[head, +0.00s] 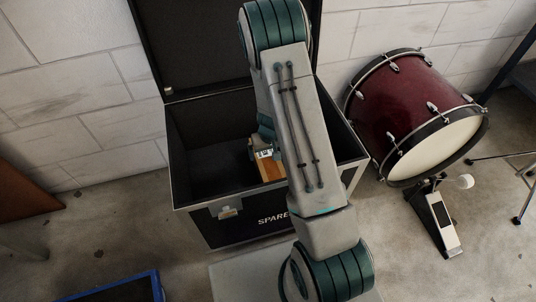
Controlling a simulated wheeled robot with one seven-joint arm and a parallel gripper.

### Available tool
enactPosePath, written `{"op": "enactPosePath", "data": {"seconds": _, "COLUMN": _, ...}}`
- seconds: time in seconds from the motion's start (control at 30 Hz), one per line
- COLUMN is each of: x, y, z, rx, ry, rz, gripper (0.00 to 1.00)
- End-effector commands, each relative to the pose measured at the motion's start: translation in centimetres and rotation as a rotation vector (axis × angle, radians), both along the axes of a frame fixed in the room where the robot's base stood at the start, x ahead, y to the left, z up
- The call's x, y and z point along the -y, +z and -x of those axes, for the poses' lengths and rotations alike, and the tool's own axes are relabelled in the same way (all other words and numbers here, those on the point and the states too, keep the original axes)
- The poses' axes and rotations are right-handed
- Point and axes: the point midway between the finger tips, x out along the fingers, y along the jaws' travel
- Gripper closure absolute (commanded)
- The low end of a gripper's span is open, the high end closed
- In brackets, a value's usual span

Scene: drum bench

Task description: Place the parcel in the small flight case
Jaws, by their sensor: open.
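The small flight case (195,207) is a black box with metal edges and "SPARE" lettering on its front. Its lid stands open against the wall. The parcel (271,169), brown with a white patch, shows inside the case, partly covered by my arm. I cannot tell whether it rests on the case floor. My gripper (263,141) is open just above the parcel inside the case. It is mostly hidden behind my arm, and its fingertips cannot be made out.
A dark red bass drum (410,110) lies on its side right of the case, with a pedal (437,218) in front. A blue-edged item (120,290) is at the bottom left. A brown panel (25,195) is at the left edge. Bare floor lies left of the case.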

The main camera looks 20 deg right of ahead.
Motion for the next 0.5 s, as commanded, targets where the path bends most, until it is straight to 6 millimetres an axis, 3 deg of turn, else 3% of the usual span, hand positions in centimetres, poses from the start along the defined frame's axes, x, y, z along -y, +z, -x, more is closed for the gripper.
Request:
{"op": "enactPosePath", "data": {"seconds": 0.03, "x": 0.0, "y": 1.6, "z": 0.1, "rx": 0.002, "ry": 0.002, "rz": 0.0, "gripper": 0.0}}
{"op": "enactPosePath", "data": {"seconds": 0.1, "x": -0.1, "y": 2.7, "z": 0.3, "rx": 0.002, "ry": 0.001, "rz": 0.0, "gripper": 0.0}}
{"op": "enactPosePath", "data": {"seconds": 0.37, "x": -0.2, "y": 5.1, "z": 0.8, "rx": 0.002, "ry": 0.001, "rz": -0.005, "gripper": 0.0}}
{"op": "enactPosePath", "data": {"seconds": 0.5, "x": -1.2, "y": 7.9, "z": 1.2, "rx": 0.008, "ry": 0.004, "rz": -0.042, "gripper": 0.0}}
